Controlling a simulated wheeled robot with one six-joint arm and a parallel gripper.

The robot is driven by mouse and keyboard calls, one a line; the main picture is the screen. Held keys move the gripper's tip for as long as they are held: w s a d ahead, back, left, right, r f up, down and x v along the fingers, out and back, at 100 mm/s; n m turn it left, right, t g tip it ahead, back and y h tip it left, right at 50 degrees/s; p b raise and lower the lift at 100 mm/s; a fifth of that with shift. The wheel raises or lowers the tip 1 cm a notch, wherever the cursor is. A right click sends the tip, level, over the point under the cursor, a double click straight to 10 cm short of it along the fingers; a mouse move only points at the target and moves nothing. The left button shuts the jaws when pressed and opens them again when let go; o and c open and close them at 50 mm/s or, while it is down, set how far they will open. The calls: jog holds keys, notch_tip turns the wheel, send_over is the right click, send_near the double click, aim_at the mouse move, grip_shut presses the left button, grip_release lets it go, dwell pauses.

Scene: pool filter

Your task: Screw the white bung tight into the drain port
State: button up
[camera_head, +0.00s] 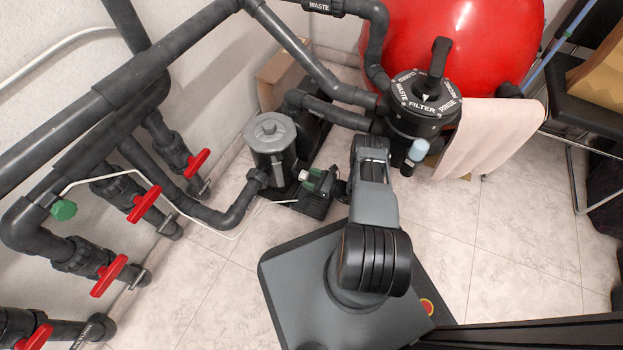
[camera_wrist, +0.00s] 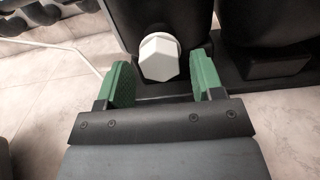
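The white bung (camera_wrist: 159,57) has a hexagonal head and sits at the dark drain port, low on the pump body. My gripper (camera_wrist: 158,80) is open, with one green-padded finger on each side of the bung and a visible gap to each. In the head view my gripper (camera_head: 312,180) is low beside the grey pump housing (camera_head: 270,146). The bung shows there only as a small pale spot (camera_head: 293,188). The port's opening and thread are hidden behind the bung's head, so I cannot tell how deep it sits.
Dark pipes with red-handled valves (camera_head: 145,204) run along the left wall. A red filter tank (camera_head: 455,45) with a black multiport valve (camera_head: 424,103) stands behind. A pink towel (camera_head: 490,135) hangs at right. A thin white tube (camera_head: 150,182) crosses near the pump.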

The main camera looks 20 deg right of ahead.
jog(key=shift+o, duration=0.6)
jog(key=shift+v, duration=2.5)
